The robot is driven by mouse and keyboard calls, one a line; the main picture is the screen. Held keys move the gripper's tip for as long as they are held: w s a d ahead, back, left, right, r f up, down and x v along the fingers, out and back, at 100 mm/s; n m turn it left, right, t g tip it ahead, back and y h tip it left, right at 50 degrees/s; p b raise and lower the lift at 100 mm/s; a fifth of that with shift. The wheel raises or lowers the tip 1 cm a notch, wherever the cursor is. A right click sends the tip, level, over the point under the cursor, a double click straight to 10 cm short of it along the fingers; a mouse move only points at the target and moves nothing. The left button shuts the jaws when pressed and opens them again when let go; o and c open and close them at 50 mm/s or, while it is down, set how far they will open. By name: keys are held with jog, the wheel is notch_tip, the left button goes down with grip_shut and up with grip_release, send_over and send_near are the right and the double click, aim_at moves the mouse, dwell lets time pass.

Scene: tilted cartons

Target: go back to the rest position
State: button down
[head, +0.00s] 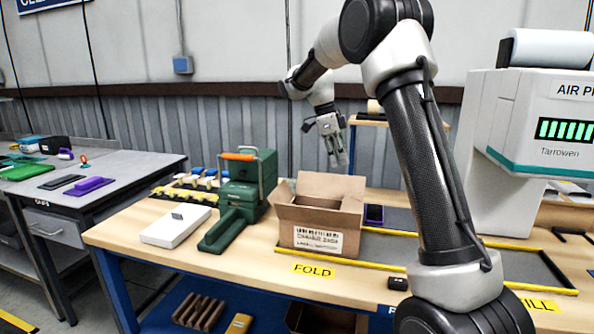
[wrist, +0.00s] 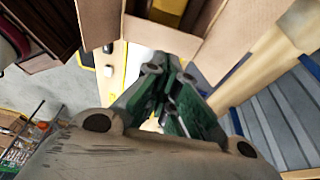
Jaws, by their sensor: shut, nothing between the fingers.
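My gripper (head: 337,157) hangs above and behind the open carton, toward its right side, with the fingers pointing down. It is shut and empty. In the wrist view my gripper (wrist: 168,122) shows its green-padded fingers close together. The carton (head: 319,219) stands on the workbench with its flaps up and a printed label on its front. In the wrist view brown cardboard surfaces (wrist: 228,30) show beyond the fingers. The carton's inside is mostly hidden in the head view.
A green tape machine (head: 241,190) with an orange handle stands left of the carton. A white box (head: 175,226) lies further left. A large white air-pillow machine (head: 520,160) stands at the right. A dark purple item (head: 374,214) lies right of the carton. A grey side table (head: 120,166) stands left.

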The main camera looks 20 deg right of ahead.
jog(key=s+a+f+n+y, duration=0.15)
jog(key=s+n, duration=0.25)
jog(key=n, duration=0.4)
jog(key=s+f+n, duration=0.2)
jog(key=s+n, duration=0.1)
jog(key=n, duration=0.4)
jog(key=s+r+n+t, duration=0.1)
jog(key=s+n+t, duration=0.1)
jog(key=s, duration=0.7)
jog(key=s+a+r+n+t+y, duration=0.1)
jog(key=s+n, duration=0.3)
jog(key=s, duration=0.5)
jog(key=s+r+n+t, duration=0.3)
jog(key=s, duration=0.7)
jog(key=shift+a+n, duration=0.2)
jog(key=shift+n, duration=0.2)
jog(key=shift+r+y, duration=0.1)
jog(key=shift+y, duration=0.15)
